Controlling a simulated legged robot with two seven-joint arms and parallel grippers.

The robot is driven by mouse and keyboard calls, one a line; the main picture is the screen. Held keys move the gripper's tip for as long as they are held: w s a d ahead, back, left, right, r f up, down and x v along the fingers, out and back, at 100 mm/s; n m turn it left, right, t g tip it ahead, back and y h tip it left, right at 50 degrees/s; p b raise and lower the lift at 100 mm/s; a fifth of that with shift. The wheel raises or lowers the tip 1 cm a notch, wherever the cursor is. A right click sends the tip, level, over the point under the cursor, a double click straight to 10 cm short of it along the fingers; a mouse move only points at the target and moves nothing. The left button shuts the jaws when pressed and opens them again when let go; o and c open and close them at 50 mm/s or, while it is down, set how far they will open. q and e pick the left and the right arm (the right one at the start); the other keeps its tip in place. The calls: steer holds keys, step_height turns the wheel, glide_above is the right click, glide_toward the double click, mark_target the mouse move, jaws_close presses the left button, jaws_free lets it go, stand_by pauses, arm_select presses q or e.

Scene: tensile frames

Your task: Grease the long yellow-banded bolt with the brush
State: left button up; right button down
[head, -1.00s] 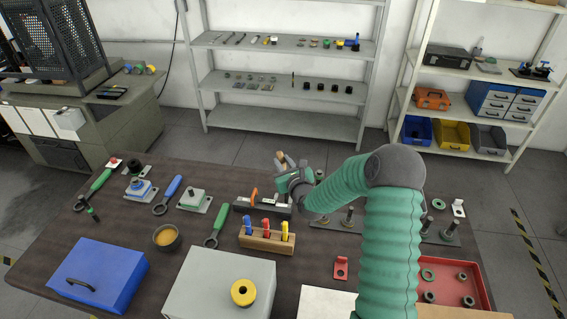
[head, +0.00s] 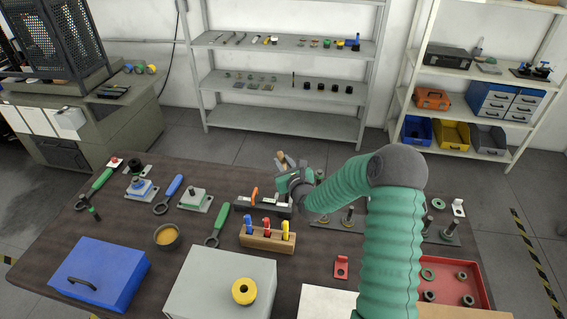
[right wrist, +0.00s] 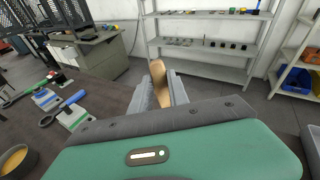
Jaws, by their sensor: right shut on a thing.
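My right gripper (head: 285,168) is raised over the back middle of the table, and its arm comes in from the right. It is shut on the brush, whose tan wooden part (right wrist: 157,78) shows between the two fingers in the right wrist view. The bristles cannot be made out. Upright bolts (head: 348,216) stand on a grey plate behind my arm, and another group (head: 449,230) stands to its right. I cannot make out a yellow band on any of them; my arm hides some. A small dark bowl (head: 167,237) of amber grease stands at left. My left gripper is out of view.
A wooden block (head: 267,239) with red, blue and yellow tools stands below the gripper. A grey box (head: 215,285) with a yellow ring and a blue box (head: 100,270) stand in front. A red tray (head: 462,283) lies at right. Spanners and fixtures lie at left.

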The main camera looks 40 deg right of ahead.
steer(key=shift+f, duration=0.25)
steer(key=shift+w+a, duration=0.15)
stand_by(0.9)
steer(key=shift+s+d+f, duration=0.1)
steer(key=shift+s+d, duration=0.2)
steer(key=shift+s, duration=0.1)
stand_by(0.4)
step_height(320, 180, up, 6)
steer(key=p, duration=0.5)
steer(key=shift+d, duration=0.1)
